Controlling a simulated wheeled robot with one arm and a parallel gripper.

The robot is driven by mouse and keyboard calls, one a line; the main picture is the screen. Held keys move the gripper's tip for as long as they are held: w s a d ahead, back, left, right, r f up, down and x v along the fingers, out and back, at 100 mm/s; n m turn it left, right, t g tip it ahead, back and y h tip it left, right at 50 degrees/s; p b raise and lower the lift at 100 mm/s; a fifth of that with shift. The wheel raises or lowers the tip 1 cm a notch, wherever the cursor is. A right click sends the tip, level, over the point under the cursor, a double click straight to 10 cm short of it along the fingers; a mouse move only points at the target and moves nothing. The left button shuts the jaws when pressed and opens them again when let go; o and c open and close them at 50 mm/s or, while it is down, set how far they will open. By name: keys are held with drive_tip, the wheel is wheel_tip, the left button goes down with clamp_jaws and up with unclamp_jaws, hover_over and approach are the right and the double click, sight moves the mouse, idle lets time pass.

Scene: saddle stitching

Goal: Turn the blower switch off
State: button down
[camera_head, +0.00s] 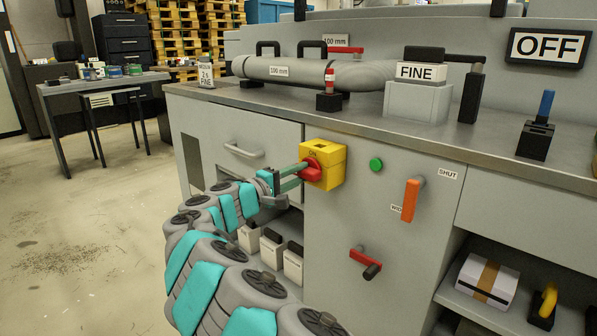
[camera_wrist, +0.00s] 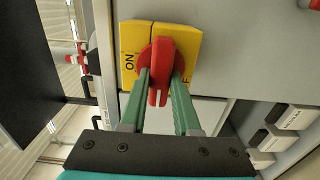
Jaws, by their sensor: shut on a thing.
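In the wrist view, the yellow box (camera_wrist: 131,38) has "ON" at the left and a letter F, partly hidden, at the right. My gripper (camera_head: 303,172) reaches the knob from the left. In the wrist view its green fingers (camera_wrist: 161,84) stand either side of the red knob (camera_wrist: 160,60) and are shut on it. The knob's ridge with a pale mark points down the picture there.
A green button (camera_head: 376,164), an orange handle (camera_head: 410,200) near a "SHUT" label and a red crank (camera_head: 366,262) are on the panel to the right. A drawer handle (camera_head: 244,150) is to the left. Several white boxes (camera_head: 272,250) sit on the shelf below my gripper.

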idle(0.3)
drive_tip(key=c, duration=0.6)
unclamp_jaws()
drive_tip(key=shift+c, duration=0.2)
drive_tip(key=v, duration=0.8)
drive_tip(key=shift+w, duration=0.1)
